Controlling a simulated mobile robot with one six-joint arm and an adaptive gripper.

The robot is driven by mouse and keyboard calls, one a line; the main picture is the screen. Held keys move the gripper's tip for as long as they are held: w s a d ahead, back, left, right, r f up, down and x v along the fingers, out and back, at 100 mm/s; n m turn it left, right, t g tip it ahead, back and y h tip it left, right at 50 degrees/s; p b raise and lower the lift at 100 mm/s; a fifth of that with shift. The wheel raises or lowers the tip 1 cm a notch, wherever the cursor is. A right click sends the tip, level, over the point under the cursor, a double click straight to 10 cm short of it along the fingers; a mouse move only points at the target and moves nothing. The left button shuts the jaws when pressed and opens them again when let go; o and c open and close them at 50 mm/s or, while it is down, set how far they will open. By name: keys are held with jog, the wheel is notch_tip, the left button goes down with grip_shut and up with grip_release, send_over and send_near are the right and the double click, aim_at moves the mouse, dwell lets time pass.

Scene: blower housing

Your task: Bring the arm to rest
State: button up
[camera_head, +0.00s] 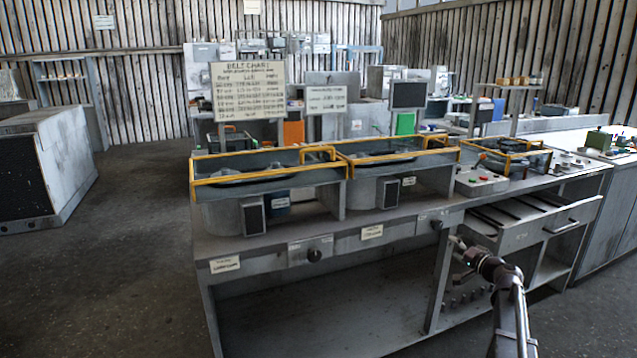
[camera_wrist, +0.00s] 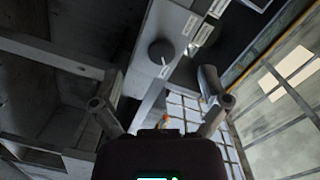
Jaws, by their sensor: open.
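My gripper (camera_head: 461,248) is in front of the workbench (camera_head: 275,243) in the head view, near the open drawer (camera_head: 540,222) and a front knob (camera_head: 438,224). In the wrist view my gripper (camera_wrist: 160,90) shows two fingers spread wide apart, with nothing held between them. A round dark knob (camera_wrist: 161,52) on a pale panel lies beyond the fingertips there. My arm reaches in from the lower right of the head view. Whether the gripper touches the bench front cannot be told.
Two yellow-railed housings (camera_head: 268,178) (camera_head: 395,160) stand on the bench top. A control box (camera_head: 480,181) with buttons is beside them. The belt chart (camera_head: 248,90) stands behind.

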jog(key=s+a+f+n+g, duration=0.3)
jog(key=s+a+f+g, duration=0.25)
jog(key=a, duration=0.55)
jog(key=s+a+f+n+g, duration=0.35)
jog(key=s+a+f, duration=0.2)
jog(key=a, duration=0.55)
jog(key=s+a+f+n+g+h, duration=0.1)
jog(key=s+a+f+g+h, duration=0.2)
jog(key=s, duration=0.7)
jog(key=s+a+f+n+g+h, duration=0.1)
jog(key=s+a+f+g+h, duration=0.25)
jog(key=s, duration=0.55)
notch_tip(320, 180, up, 27)
jog(key=p, duration=2.6)
jog(key=shift+w+f+p, duration=0.15)
jog(key=shift+p, duration=0.15)
